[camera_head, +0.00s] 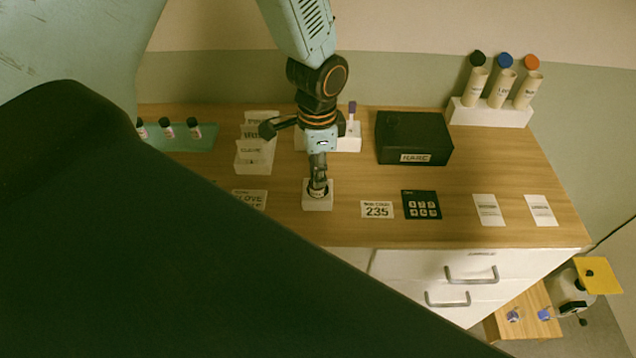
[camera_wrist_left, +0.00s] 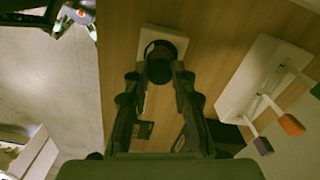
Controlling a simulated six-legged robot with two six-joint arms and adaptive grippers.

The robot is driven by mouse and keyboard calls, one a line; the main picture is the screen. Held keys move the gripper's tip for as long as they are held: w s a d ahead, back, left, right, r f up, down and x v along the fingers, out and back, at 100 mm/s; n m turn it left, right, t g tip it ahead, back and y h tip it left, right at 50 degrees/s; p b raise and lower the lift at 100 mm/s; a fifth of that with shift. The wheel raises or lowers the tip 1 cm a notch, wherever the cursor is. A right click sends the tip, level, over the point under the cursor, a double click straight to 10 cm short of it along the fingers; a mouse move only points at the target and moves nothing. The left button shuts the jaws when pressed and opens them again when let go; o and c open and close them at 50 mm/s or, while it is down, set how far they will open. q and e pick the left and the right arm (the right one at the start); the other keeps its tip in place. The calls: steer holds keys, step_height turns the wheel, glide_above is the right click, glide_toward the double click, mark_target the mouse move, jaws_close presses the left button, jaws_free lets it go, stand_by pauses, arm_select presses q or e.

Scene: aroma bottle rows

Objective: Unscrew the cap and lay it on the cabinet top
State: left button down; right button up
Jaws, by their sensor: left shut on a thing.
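My left gripper (camera_head: 318,176) points down over a small white holder (camera_head: 317,202) near the front middle of the cabinet top (camera_head: 450,230). It is shut on the dark cap of a bottle that stands in this holder. In the left wrist view the dark round cap (camera_wrist_left: 160,62) lies between the two fingertips, with the white holder (camera_wrist_left: 153,34) around and beyond it. The bottle body is mostly hidden by the cap and fingers. I cannot tell whether the cap is loose from the bottle. My right gripper is not in view.
A black box (camera_head: 414,138) stands behind right. A card reading 235 (camera_head: 377,209), a keypad card (camera_head: 421,204) and two white cards (camera_head: 489,210) (camera_head: 541,210) lie right of the holder. A rack (camera_head: 490,113) with three capped tubes stands at back right. Bare wood lies between these.

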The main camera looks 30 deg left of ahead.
arm_select(q)
steer(key=shift+w, duration=0.15)
steer(key=n+p, duration=0.1)
steer(key=n, duration=0.3)
steer(key=shift+r, duration=0.1)
steer(key=n+p, duration=0.1)
steer(key=n, duration=0.3)
steer(key=shift+n, duration=0.3)
steer(key=n, duration=0.9)
steer(key=shift+n, duration=0.4)
steer(key=c, duration=1.2)
jaws_free()
